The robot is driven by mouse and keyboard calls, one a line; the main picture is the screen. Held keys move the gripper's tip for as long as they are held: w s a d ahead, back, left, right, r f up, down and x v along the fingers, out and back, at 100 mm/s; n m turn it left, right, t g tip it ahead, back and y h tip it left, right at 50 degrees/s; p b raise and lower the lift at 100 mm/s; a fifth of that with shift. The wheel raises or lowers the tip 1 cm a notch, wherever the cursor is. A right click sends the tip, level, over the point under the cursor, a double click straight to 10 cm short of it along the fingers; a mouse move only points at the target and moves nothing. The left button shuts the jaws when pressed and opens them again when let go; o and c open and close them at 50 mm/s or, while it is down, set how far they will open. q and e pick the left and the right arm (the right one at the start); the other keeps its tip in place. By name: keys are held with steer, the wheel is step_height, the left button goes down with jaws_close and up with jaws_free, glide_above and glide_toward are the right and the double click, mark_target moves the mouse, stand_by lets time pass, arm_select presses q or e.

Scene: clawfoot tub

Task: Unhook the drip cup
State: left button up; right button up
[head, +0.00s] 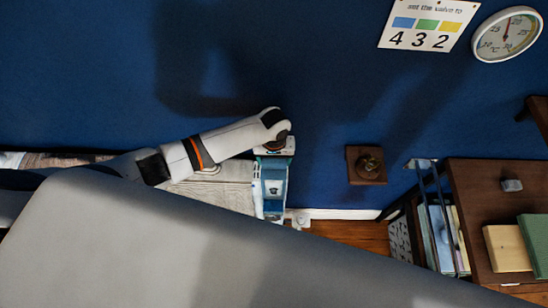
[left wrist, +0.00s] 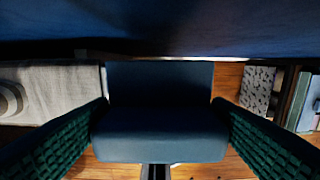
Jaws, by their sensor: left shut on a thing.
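The drip cup (left wrist: 160,135) is a plain dark blue, box-like thing in the middle of the left wrist view. A flat blue part rises behind its front. My left gripper (head: 271,207) hangs low near the blue wall in the head view, at the end of the arm coming from the left. In the wrist view its green ribbed fingers stand at both sides of the cup, shut on it. The hook is hidden, so I cannot tell whether the cup hangs from it. My right gripper is not in view.
Further right stands a dark wooden cabinet (head: 480,190) with books. A pale towel (left wrist: 62,92) lies left in the wrist view. Wooden floor (head: 352,236) shows between.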

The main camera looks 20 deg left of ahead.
mark_target(274, 179)
arm_select(q)
steer(key=shift+s+d+r+p, duration=0.1)
steer(key=shift+s+d+p, duration=0.1)
steer(key=shift+s+p, duration=0.45)
steer(key=shift+s+d+p, duration=0.3)
steer(key=shift+s+p, duration=0.4)
steer(key=shift+s, duration=0.2)
steer(key=shift+s+d+p, duration=0.25)
steer(key=shift+s+p, duration=0.45)
steer(key=shift+s, duration=0.15)
steer(key=shift+s+d, duration=0.2)
steer(key=shift+s, duration=0.6)
steer(key=shift+s+d, duration=0.25)
steer(key=shift+s, duration=0.55)
steer(key=shift+s+d, duration=0.2)
steer(key=shift+s, duration=0.6)
steer(key=shift+r, duration=2.4)
